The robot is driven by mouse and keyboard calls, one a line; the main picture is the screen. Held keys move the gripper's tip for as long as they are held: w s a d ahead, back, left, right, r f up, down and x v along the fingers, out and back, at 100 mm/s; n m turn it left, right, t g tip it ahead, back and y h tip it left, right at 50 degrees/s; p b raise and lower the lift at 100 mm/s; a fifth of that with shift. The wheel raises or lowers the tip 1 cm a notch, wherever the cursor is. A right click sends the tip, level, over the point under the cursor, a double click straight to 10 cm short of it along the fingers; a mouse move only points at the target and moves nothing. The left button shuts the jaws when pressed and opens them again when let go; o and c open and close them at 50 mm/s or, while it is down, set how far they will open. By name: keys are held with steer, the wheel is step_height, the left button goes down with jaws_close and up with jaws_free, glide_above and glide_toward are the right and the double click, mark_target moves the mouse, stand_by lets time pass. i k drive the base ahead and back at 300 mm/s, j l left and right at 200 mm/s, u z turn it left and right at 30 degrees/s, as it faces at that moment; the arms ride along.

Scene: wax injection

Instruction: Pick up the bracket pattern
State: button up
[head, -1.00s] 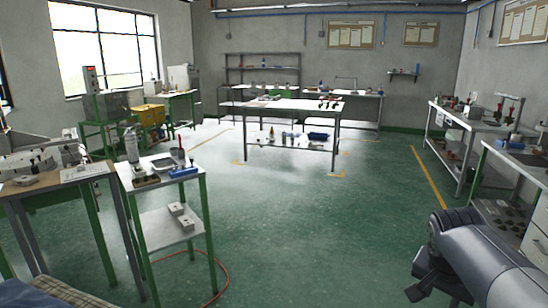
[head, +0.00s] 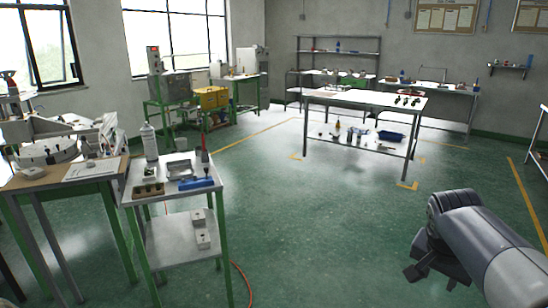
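I cannot pick out the bracket pattern for sure in the head view. Several small dark items (head: 408,99) stand on the right part of the long centre table (head: 350,97), too small to identify. My arm comes in from the lower right, and the dark end of it, where my gripper (head: 432,268) seems to be, hangs over open floor, far from any table. Whether its fingers are open or shut does not show.
The middle floor is clear.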

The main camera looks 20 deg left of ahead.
mark_target(146, 172)
steer(key=i+j+u, duration=0.2)
steer(key=i+u, duration=0.25)
steer(key=i+j+u, duration=0.1)
steer(key=i+u, duration=0.2)
steer(key=u, duration=0.15)
steer(key=i+l+u, duration=0.1)
steer(key=i+u, duration=0.3)
steer(key=i+l+u, duration=0.2)
steer(key=i+u, duration=0.25)
steer(key=i+j+u, duration=0.3)
steer(key=i, duration=0.45)
steer(key=i+u, duration=0.25)
steer(key=i, duration=0.5)
